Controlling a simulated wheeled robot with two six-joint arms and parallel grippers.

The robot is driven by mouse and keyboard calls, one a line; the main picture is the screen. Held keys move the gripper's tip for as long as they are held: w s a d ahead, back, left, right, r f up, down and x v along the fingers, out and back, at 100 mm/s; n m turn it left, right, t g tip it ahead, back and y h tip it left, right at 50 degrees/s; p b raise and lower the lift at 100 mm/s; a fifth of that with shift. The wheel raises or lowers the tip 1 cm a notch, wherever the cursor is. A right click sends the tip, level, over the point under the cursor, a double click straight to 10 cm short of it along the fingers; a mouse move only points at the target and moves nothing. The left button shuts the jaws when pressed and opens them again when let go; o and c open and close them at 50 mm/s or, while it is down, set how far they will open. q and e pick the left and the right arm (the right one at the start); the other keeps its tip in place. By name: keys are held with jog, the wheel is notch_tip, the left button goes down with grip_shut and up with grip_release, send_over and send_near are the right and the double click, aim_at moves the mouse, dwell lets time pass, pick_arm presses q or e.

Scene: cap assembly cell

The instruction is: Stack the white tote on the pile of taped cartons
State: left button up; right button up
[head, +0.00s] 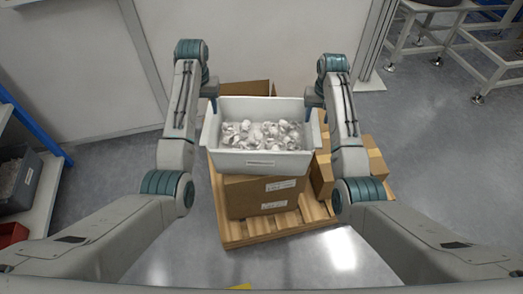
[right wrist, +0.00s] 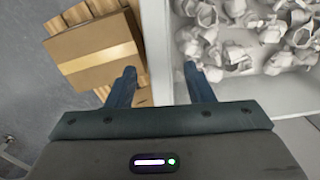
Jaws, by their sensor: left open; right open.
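The white tote (head: 262,163), full of small white caps, sits level over the taped cartons. It looks to rest on the front carton (head: 243,198), though its underside is hidden. Another taped carton (head: 378,161) stands to the right, and one shows behind (head: 245,88). My left gripper (head: 213,101) is open at the tote's left rim; its fingertips are mostly hidden. My right gripper (head: 314,101) is open at the right rim. In the right wrist view, its fingers (right wrist: 160,78) straddle the tote's side wall (right wrist: 157,35), one outside and one inside, with gaps visible.
The cartons stand on a wooden pallet (head: 240,231) with bare slats in front. A shelf with a grey bin (head: 18,182) and a red bin (head: 12,234) is at left. A metal frame (head: 440,45) stands back right. A wall is close behind; floor is clear to the right.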

notch_tip(320, 180, up, 4)
jog(key=shift+d+r, duration=0.1)
dwell(0.6)
